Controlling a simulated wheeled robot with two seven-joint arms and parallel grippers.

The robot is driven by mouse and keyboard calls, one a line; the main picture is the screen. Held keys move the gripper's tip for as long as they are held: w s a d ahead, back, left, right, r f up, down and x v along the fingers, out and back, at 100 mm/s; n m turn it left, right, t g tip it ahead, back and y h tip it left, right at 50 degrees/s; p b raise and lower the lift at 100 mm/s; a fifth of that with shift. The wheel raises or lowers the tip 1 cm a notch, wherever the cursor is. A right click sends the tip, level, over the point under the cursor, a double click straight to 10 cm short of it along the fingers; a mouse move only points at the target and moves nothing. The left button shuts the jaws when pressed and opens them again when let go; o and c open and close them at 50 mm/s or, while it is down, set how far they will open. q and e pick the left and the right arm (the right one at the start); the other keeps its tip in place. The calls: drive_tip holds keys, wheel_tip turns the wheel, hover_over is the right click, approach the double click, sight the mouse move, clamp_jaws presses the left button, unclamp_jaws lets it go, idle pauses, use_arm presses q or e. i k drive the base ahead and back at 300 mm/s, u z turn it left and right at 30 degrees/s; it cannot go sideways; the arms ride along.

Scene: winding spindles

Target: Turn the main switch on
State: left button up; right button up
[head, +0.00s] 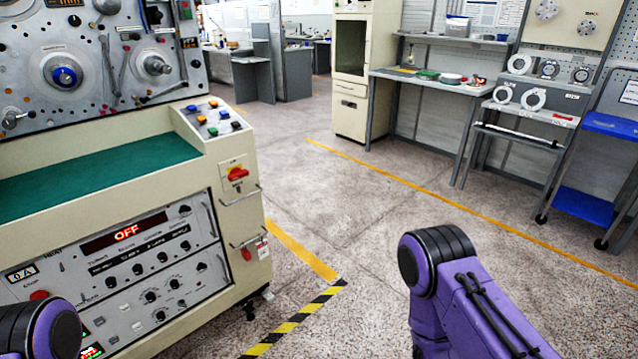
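The machine's display (126,233) reads OFF in red. Only purple and black parts of my two arms show, at the bottom left and bottom right, both apart from the switch. Neither gripper is in the picture.
A push-button panel (212,118) sits above the switch, and a metal handle (240,196) sticks out just below it. The machine has a green work surface (95,165). Open floor (350,215) lies to the right, with a workbench (430,82) and blue cart (585,205) beyond.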

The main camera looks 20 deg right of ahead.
sight(235, 173)
drive_tip(key=z, duration=0.7)
drive_tip(key=i, duration=0.4)
drive_tip(key=z, duration=0.15)
